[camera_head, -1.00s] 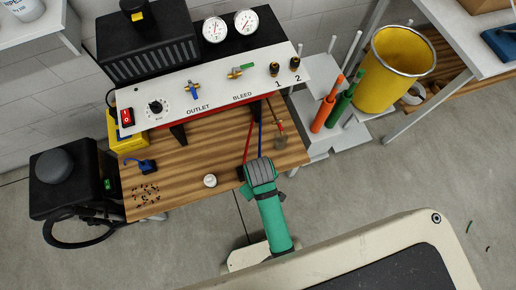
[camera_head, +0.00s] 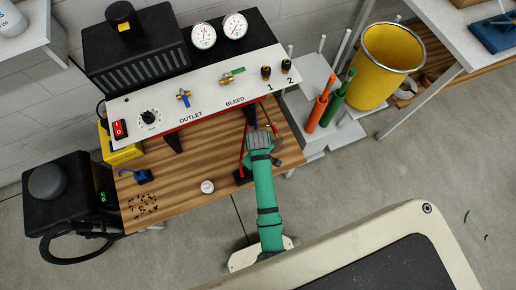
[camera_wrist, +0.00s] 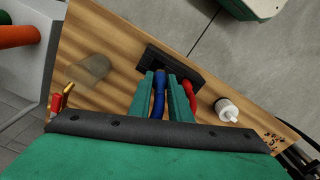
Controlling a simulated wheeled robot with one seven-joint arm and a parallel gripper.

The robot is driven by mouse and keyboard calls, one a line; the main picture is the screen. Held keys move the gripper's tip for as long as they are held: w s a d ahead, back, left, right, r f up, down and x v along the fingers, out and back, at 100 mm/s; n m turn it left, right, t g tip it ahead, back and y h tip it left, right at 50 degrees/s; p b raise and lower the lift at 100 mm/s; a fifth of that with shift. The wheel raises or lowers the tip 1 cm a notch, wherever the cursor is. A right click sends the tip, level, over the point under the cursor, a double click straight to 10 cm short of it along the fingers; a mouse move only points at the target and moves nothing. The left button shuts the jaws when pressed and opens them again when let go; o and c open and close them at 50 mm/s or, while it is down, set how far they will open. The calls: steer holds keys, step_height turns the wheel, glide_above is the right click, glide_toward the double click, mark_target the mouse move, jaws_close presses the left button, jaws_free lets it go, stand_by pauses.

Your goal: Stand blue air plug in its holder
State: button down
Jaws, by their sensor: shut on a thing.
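The blue air plug with its hose (camera_wrist: 159,92) sits between the two green fingers of my gripper (camera_wrist: 160,80) in the wrist view. The fingers are shut on it. The black holder block (camera_wrist: 186,68) lies on the wooden bench just beyond the fingertips. The blue piece's far end meets the block's near side in the picture; I cannot tell whether it is inside. The red air line (camera_wrist: 190,90) stands beside it, at the block's right part. In the head view my gripper (camera_head: 258,136) is over the bench, the holder (camera_head: 241,178) shows left of my arm, and the plug is mostly hidden.
A small white round item (camera_head: 207,187) lies left of the holder. The control panel (camera_head: 205,95) overhangs the bench's back. A translucent cup-like item (camera_wrist: 90,69) and a brass fitting with red (camera_wrist: 58,102) are at the left in the wrist view.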

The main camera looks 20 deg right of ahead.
steer(key=shift+w+d+f, duration=0.15)
steer(key=shift+w+f, duration=0.2)
steer(key=shift+f, duration=1.7)
steer(key=shift+f, duration=0.6)
steer(key=c, duration=1.6)
jaws_free()
steer(key=shift+c, duration=0.2)
